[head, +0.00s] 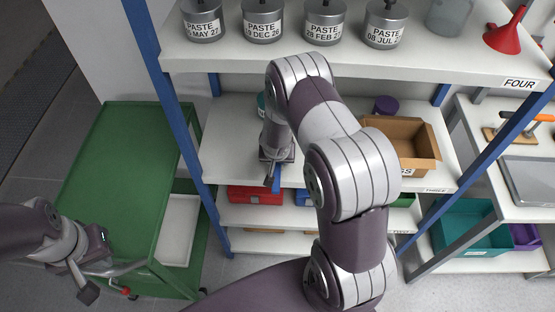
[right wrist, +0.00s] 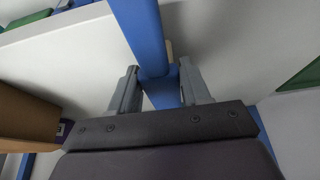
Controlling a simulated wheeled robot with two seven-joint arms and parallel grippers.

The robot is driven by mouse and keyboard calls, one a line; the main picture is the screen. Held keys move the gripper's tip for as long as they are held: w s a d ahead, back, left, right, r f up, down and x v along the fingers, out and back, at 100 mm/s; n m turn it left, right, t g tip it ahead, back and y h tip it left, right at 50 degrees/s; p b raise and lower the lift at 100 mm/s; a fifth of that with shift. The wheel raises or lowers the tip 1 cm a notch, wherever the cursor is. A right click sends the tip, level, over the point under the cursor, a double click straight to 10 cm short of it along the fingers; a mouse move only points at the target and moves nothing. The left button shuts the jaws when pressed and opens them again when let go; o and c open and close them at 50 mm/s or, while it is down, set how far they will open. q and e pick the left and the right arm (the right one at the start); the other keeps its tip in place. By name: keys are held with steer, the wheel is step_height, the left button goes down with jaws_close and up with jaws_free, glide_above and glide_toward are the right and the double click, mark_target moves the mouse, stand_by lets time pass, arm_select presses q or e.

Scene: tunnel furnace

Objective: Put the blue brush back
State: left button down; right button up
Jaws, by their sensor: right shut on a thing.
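My right gripper (head: 275,160) is at the middle shelf, near its front left, pointing down. It is shut on the blue brush (head: 276,184), of which only a small blue part shows below the fingers. In the right wrist view the gripper's two fingers (right wrist: 158,80) stand on either side of blue parts; I cannot tell there exactly where the brush ends and the blue shelf post begins. My left gripper (head: 108,279) is low at the left, by the green cart's front corner, with its fingers apart and seemingly empty.
The green cart (head: 125,150) stands left of the shelf. An open cardboard box (head: 408,145) is on the same shelf, right of my arm. Paste pots (head: 262,22) and a red funnel (head: 505,35) are above. Red bins (head: 255,195) are below.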

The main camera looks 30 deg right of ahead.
steer(key=shift+w+f, duration=0.1)
steer(key=shift+f, duration=0.15)
steer(key=shift+w+f, duration=0.1)
steer(key=shift+f, duration=0.1)
steer(key=o, duration=1)
